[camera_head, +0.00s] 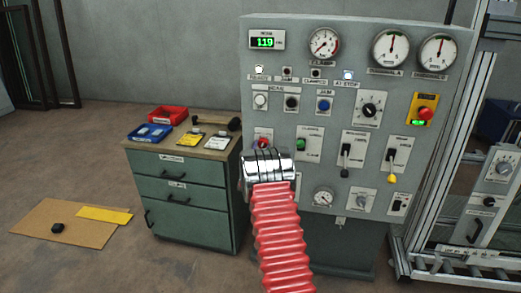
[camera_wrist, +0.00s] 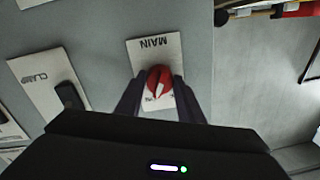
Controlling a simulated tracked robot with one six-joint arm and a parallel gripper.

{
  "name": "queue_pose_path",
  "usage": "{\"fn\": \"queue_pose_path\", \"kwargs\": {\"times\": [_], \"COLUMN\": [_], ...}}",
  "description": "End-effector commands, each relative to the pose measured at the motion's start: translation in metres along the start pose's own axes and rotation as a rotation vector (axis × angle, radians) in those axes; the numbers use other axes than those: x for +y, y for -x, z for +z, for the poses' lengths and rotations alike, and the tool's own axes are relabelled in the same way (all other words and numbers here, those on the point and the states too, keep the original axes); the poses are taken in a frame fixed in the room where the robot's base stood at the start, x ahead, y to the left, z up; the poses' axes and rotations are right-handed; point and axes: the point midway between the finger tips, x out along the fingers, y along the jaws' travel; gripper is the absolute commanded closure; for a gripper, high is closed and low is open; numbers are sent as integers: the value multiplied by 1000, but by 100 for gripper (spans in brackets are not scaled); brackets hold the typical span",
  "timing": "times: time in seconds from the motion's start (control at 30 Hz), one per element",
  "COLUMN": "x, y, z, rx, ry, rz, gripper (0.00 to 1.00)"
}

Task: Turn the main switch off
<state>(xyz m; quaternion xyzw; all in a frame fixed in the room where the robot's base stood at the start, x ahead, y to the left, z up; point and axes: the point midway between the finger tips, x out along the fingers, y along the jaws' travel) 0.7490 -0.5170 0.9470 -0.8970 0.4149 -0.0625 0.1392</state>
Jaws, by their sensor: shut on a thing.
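The main switch is a red rotary knob (camera_wrist: 159,79) with a white mark, on a white plate (camera_wrist: 146,52) labelled MAIN, which appears upside down in the wrist view. The dark fingers of my gripper (camera_wrist: 160,88) are on both sides of the knob and shut on it. In the head view my red arm reaches up to the panel, and its chrome wrist hides most of the switch; a bit of the red knob (camera_head: 263,142) shows above it. The white mark's exact setting is hard to read.
The grey control panel (camera_head: 270,100) carries gauges, buttons, levers and a red emergency button (camera_head: 425,113). The CLAMP switch (camera_wrist: 69,95) is beside the main one. A green drawer cabinet (camera_head: 185,190) with trays stands left of the panel. A metal frame (camera_head: 470,100) stands at the right.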

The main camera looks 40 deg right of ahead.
Motion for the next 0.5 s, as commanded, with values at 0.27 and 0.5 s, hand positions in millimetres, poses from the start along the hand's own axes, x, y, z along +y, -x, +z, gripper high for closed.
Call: {"fn": "queue_pose_path", "kwargs": {"times": [0.27,0.5], "x": [2,3], "y": [-1,-2], "z": [-2,-3], "rx": [-5,-14], "ry": [168,382], "rz": [6,10], "gripper": [88,88]}}
